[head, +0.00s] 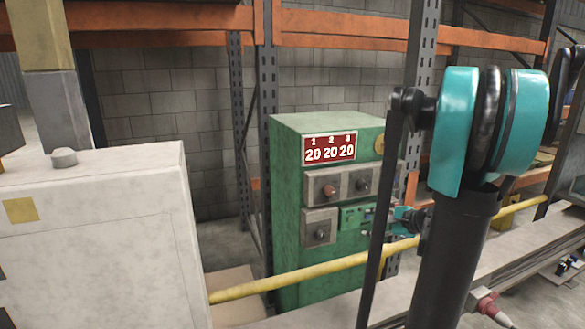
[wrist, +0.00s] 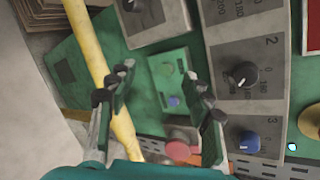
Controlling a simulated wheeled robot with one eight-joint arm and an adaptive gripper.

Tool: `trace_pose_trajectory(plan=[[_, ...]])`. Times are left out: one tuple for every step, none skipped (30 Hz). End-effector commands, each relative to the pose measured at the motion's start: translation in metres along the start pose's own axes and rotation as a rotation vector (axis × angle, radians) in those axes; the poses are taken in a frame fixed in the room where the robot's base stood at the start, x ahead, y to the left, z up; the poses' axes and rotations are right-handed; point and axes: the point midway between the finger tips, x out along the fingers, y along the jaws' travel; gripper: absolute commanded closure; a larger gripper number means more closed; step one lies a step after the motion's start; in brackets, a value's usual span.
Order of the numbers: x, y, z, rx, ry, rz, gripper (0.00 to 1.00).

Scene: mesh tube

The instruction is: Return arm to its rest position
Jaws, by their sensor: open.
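My gripper (head: 403,218) shows small in the head view, just right of the front of the green cabinet (head: 287,210) and partly hidden by my arm. In the wrist view my gripper (wrist: 164,86) has its two fingers well apart, with nothing between them. Beyond the gap is a small light-green panel (wrist: 168,78) with buttons; it also shows in the head view (head: 352,217). I cannot tell the exact gap between the fingertips and the panel. My arm stands upright at the right of the head view.
A yellow rail (head: 300,277) crosses before the cabinet; the yellow bar (wrist: 92,45) passes by the left finger in the wrist view. Control knobs (wrist: 242,75) and a red button (wrist: 178,150) are close. A white cabinet (head: 100,240) stands left, orange racking (head: 340,42) behind.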

Motion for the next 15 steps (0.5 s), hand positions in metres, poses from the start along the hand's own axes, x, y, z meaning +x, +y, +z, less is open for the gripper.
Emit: trace_pose_trajectory(plan=[[0.007,0.03,0.021,-0.123,0.018,0.085,0.49],[0.01,0.046,0.03,-0.2,0.03,0.134,0.49],[0.011,0.068,0.04,-0.305,0.045,0.199,0.49],[0.011,0.085,0.046,-0.386,0.054,0.247,0.49],[0.01,0.101,0.052,-0.466,0.061,0.295,0.49],[0.007,0.122,0.058,-0.576,0.068,0.359,0.49],[0.004,0.137,0.062,-0.658,0.072,0.406,0.49],[0.0,0.152,0.065,-0.741,0.075,0.453,0.49],[-0.006,0.171,0.068,-0.853,0.076,0.514,0.49],[-0.011,0.183,0.069,-0.935,0.076,0.559,0.49],[-0.016,0.195,0.07,-1.016,0.076,0.602,0.49],[-0.023,0.209,0.069,-1.116,0.074,0.656,0.49],[-0.029,0.218,0.069,-1.188,0.071,0.693,0.49],[-0.034,0.226,0.067,-1.254,0.069,0.728,0.49],[-0.04,0.235,0.065,-1.334,0.066,0.769,0.49]])
